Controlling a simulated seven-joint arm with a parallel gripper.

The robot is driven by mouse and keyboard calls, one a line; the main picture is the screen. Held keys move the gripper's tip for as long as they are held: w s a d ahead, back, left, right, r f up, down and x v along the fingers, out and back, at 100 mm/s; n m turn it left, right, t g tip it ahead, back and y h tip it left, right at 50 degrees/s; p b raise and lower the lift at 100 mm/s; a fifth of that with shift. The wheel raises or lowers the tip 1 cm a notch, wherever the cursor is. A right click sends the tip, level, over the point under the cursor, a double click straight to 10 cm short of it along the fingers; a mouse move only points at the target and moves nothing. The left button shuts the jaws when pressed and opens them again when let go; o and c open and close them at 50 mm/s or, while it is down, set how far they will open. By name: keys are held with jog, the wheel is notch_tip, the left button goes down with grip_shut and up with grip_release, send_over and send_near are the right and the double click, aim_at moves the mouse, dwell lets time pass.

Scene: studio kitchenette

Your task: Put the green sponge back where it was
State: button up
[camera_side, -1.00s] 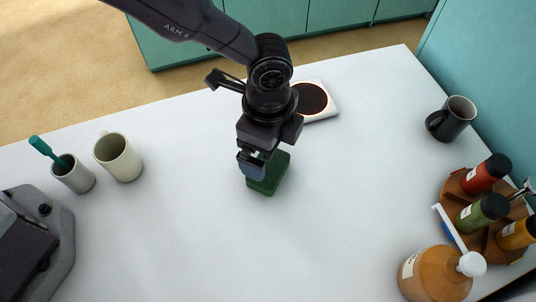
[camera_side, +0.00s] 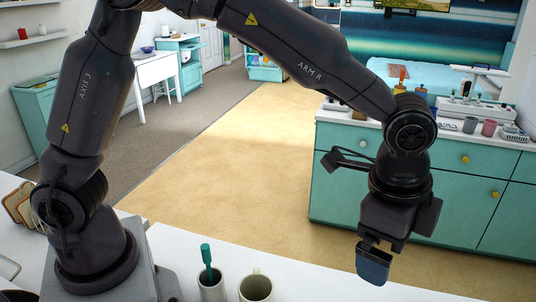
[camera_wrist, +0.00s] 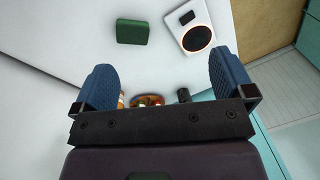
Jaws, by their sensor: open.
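The green sponge (camera_wrist: 132,32) lies on the white counter in the wrist view, beside a white hot plate and apart from it. It is out of frame in the side view. My gripper (camera_wrist: 165,80) is open and empty, its two blue fingers wide apart in the wrist view. It is raised well clear of the sponge. In the side view, my gripper (camera_side: 374,266) hangs pointing down beyond the counter's edge as seen from there, with the fingers overlapping.
The white hot plate (camera_wrist: 198,28) has a dark disc. A dark mug (camera_wrist: 183,95) and the brown spice rack (camera_wrist: 148,101) show between the fingers. A cup with a teal brush (camera_side: 211,287) and a cream mug (camera_side: 255,287) stand on the counter. Teal cabinets (camera_side: 420,190) stand behind.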

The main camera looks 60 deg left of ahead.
jog(key=s+a+r+n+t, duration=0.1)
jog(key=s+a+r+n, duration=0.2)
jog(key=a+r, duration=0.3)
jog(key=s+a+r+n+t, duration=0.1)
jog(key=s+a+r+n, duration=0.3)
jog(key=a, duration=0.5)
jog(key=s+a+n+t, duration=0.2)
jog(key=s+a+n, duration=0.4)
jog(key=s, duration=0.4)
jog(key=shift+s+a, duration=0.3)
jog(key=shift+a, duration=0.55)
